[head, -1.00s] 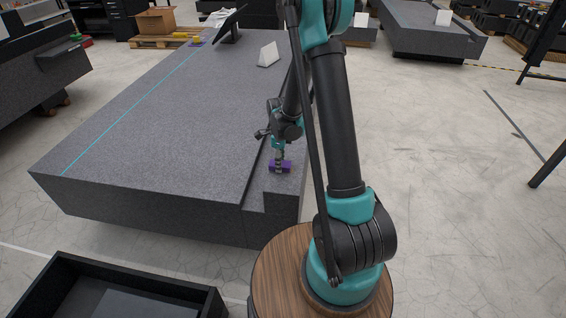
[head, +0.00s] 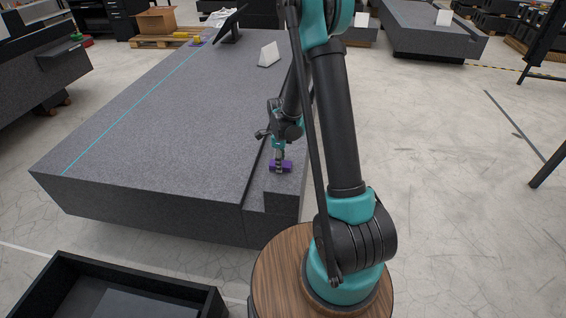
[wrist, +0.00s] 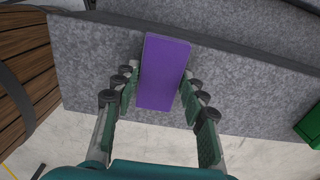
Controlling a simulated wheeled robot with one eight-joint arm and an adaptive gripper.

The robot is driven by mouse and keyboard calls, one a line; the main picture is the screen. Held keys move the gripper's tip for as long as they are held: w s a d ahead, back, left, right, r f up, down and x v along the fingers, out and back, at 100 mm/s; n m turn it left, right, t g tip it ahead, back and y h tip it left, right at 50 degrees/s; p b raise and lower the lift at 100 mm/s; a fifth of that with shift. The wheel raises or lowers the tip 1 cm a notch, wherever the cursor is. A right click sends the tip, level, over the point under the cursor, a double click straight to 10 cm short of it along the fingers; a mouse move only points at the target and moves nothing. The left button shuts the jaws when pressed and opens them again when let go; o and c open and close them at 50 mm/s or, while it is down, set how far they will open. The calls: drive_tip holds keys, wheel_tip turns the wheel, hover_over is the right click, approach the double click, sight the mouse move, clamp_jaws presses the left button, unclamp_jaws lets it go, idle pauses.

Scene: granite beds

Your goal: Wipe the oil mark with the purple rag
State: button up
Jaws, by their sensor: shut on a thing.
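The purple rag, a small block-like pad, lies on the lower ledge at the near right edge of the granite bed (head: 140,130). It shows in the head view (head: 287,167) and in the wrist view (wrist: 163,72). My gripper (head: 279,163) points down at it. In the wrist view my gripper's fingers (wrist: 160,100) stand on both sides of the rag, shut on it. The rag seems to be at the ledge surface; I cannot tell if it presses there. I cannot make out the oil mark in either view.
A white wedge-shaped block (head: 269,54) and a dark screen on a stand (head: 230,24) are farther back on the bed. A black open bin (head: 110,268) stands at front left. A green object (wrist: 310,126) shows at the wrist view's right edge.

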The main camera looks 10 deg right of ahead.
drive_tip(key=shift+w+a+r, duration=0.1)
drive_tip(key=shift+a, duration=0.1)
drive_tip(key=shift+r, duration=0.75)
drive_tip(key=shift+d, duration=0.1)
